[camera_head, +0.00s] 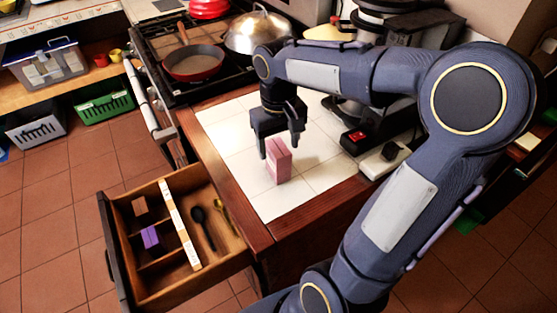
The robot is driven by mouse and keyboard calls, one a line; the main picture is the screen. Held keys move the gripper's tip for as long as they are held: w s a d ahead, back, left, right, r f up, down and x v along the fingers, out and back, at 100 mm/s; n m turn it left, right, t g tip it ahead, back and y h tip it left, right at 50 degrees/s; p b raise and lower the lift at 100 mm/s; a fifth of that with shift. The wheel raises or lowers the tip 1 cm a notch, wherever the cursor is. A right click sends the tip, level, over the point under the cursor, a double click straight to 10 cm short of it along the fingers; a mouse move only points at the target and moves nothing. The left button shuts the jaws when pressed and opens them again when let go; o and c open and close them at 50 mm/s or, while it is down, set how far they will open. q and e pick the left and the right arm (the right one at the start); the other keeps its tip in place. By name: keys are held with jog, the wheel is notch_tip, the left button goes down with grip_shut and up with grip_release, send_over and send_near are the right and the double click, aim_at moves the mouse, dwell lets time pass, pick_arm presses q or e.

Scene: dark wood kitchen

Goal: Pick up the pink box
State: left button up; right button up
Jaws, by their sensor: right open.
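The pink box (279,164) stands upright on the white tiled counter (234,168), near its front edge. My right gripper (279,148) comes down from above, with its fingers pointing down at the top of the box. The fingers are apart and sit close to the box's upper part. I cannot tell whether they touch it. The left gripper does not show.
An open wooden drawer (148,284) below the counter holds dark and yellow utensils and a purple item. A stove with a red pan (194,64) and a metal dome lid (257,32) stands behind. A black appliance with a red switch (356,137) is on the right.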

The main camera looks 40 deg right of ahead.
aim_at(278, 147)
jog(key=f, duration=0.4)
jog(key=shift+w+d+f, duration=0.2)
jog(key=shift+w+f, duration=0.1)
jog(key=shift+w, duration=0.05)
jog(key=shift+c, duration=0.2)
jog(key=c, duration=1.1)
jog(key=shift+r, duration=0.15)
jog(key=shift+r, duration=0.6)
jog(key=s+a+r, duration=0.1)
jog(key=a+r, duration=0.3)
jog(key=s+a+r, duration=0.2)
jog(key=a+r, duration=0.1)
jog(key=a, duration=0.1)
jog(key=s+a+r, duration=0.2)
jog(key=a+r, duration=0.2)
jog(key=a, duration=0.1)
jog(key=shift+s+r, duration=0.2)
jog(key=shift+r, duration=0.1)
